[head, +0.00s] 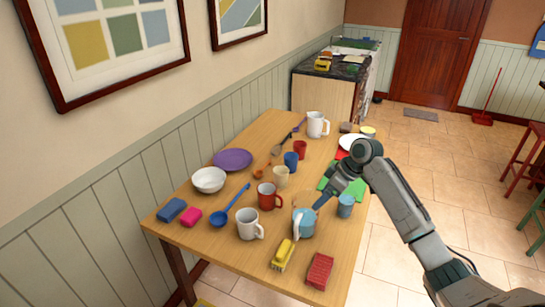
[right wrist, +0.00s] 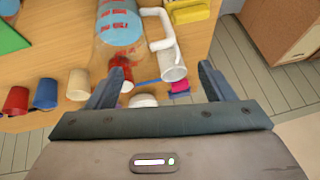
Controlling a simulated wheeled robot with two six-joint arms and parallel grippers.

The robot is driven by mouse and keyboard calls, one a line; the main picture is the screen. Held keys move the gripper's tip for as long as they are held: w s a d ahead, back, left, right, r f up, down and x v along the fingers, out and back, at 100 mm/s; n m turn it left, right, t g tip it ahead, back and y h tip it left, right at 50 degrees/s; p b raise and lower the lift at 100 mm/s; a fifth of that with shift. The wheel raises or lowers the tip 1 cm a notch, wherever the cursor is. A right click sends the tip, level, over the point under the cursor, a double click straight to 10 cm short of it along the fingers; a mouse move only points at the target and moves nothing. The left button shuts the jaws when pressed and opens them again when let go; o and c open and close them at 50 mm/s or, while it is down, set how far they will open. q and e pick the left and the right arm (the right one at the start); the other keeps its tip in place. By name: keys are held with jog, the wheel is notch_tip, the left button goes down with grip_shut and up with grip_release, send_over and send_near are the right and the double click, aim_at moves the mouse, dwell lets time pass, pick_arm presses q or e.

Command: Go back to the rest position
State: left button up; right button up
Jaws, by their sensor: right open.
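My right gripper (head: 318,205) comes in from the right over the front of the wooden table (head: 224,256). In the head view its tip is beside a jug with light blue colour and a white handle (head: 304,222); I cannot tell whether they touch. In the right wrist view the two fingers (right wrist: 165,82) stand wide apart with no object clearly held between them. The see-through jug with red marks (right wrist: 118,40) lies beyond the fingers in that view. My left gripper is not in view.
A white bowl (head: 208,180) and purple plate (head: 232,159) lie farther left.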

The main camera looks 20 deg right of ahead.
jog(key=s+a+f+m+h, duration=0.1)
jog(key=s+a+f+h, duration=0.1)
jog(key=s+a+f, duration=1)
jog(key=s+a+m+h, duration=0.2)
jog(key=s+m, duration=0.1)
jog(key=s, duration=0.8)
jog(key=s+a+m+h, duration=0.2)
jog(key=s, duration=0.9)
jog(key=d+f+g, duration=0.1)
jog(key=d+f, duration=0.2)
jog(key=f, duration=2.9)
jog(key=s+d+f+g, duration=0.1)
jog(key=s+f, duration=1.6)
jog(key=f, duration=0.1)
jog(key=shift+s+m+b, duration=0.3)
jog(key=shift+s+m, duration=0.1)
